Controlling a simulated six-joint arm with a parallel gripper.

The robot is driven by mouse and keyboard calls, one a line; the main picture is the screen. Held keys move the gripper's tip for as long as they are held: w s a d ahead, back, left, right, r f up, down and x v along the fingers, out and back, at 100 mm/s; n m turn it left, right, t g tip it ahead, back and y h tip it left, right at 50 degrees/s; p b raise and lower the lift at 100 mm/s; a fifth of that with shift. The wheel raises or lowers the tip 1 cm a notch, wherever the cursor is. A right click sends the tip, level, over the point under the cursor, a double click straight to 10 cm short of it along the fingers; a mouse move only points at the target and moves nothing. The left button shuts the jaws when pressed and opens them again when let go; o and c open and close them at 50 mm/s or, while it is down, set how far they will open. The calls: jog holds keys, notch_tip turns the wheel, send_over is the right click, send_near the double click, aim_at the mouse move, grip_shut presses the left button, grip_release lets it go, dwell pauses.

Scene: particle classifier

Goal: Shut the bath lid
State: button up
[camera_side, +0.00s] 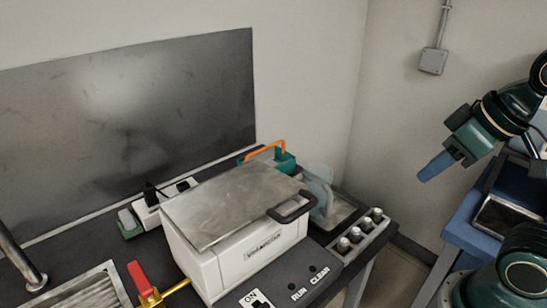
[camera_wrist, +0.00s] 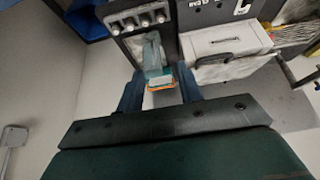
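The bath (camera_side: 240,265) is a white box with a label on its front, standing on the dark bench. Its lid (camera_side: 235,200) is a grey metal plate lying over the box, with a black handle (camera_side: 292,207) at its right front. I cannot tell whether the lid sits fully down on the rim. The bath also shows in the wrist view (camera_wrist: 225,40), at upper right. My gripper (camera_side: 437,166) is in the air at the right, well apart from the lid. In the wrist view its two blue fingers (camera_wrist: 160,90) are spread with nothing held between them.
Behind the bath stands a teal holder with an orange handle (camera_side: 266,150). A row of metal knobs (camera_side: 357,235) is at the bench's right edge. A red-handled valve (camera_side: 138,278) is at front left. A blue table (camera_side: 470,230) stands at right, with open air between.

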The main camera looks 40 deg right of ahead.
jog(key=shift+w+r, duration=0.1)
jog(key=c, duration=0.7)
jog(key=shift+w+a+r, duration=0.2)
jog(key=shift+w+r, duration=0.1)
jog(key=shift+w, duration=0.1)
grip_shut()
jog(key=w+a+r+g, duration=0.3)
jog(key=w+a+g, duration=0.1)
jog(key=w+a, duration=0.8)
jog(key=w, duration=0.3)
jog(key=shift+a+r+g, duration=0.2)
jog(key=shift+a+g, duration=0.1)
jog(key=shift+g, duration=0.1)
